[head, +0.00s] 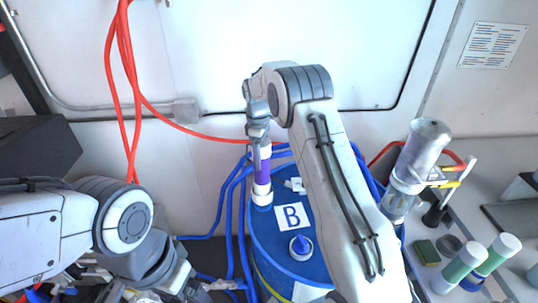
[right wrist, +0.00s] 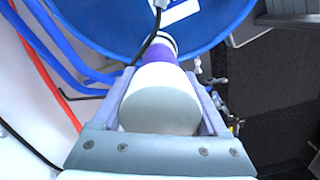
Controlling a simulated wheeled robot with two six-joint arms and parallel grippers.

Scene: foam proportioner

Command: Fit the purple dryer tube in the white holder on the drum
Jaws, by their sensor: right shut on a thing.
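The purple dryer tube (head: 262,171) stands nearly upright over the left rear edge of the blue drum (head: 265,235). My right gripper (head: 260,139) is shut on its white upper end, which fills the middle of the right wrist view (right wrist: 160,100). The tube's lower end meets a white ring-shaped piece (head: 262,198) at the drum's rim, which looks like the white holder. I cannot tell whether the tube sits inside it or just above it. My left arm is at the lower left; its gripper (head: 180,285) is partly cut off and its jaws are unclear.
The drum top carries a "B" label and a white-and-blue cap (head: 301,246). Blue hoses (head: 232,205) run beside the drum, and red cables (head: 112,90) hang at the left. A clear cylinder (head: 420,155) and green-banded bottles (head: 462,265) stand at the right.

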